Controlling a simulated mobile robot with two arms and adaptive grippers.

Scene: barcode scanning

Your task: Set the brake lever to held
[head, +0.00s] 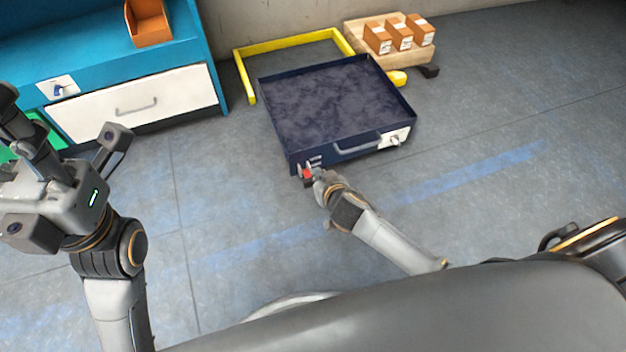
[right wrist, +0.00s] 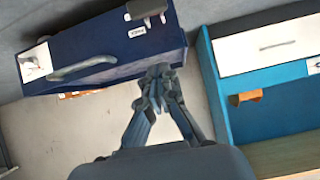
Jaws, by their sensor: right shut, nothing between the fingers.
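The dark blue cart (head: 335,105) stands on the floor with a grey handle (head: 357,145) on its front. A small red-tipped lever (head: 307,172) is at the cart's front left corner. My right gripper (head: 316,181) is shut and empty, close beside that lever. In the right wrist view, my right gripper (right wrist: 159,72) is in front of the cart's blue side (right wrist: 115,40), below a dark bracket (right wrist: 147,9) and a small white label. The red tip does not show there. My left gripper (head: 52,150) is at the far left, away from the cart; its fingers are unclear.
A blue workbench (head: 206,60) with a white drawer (head: 135,103) and orange bin (head: 147,25) stands at the left. A yellow floor frame (head: 243,75) lies behind the cart. A wooden pallet (head: 412,58) with small boxes is at the back right. Floor in front and right is clear.

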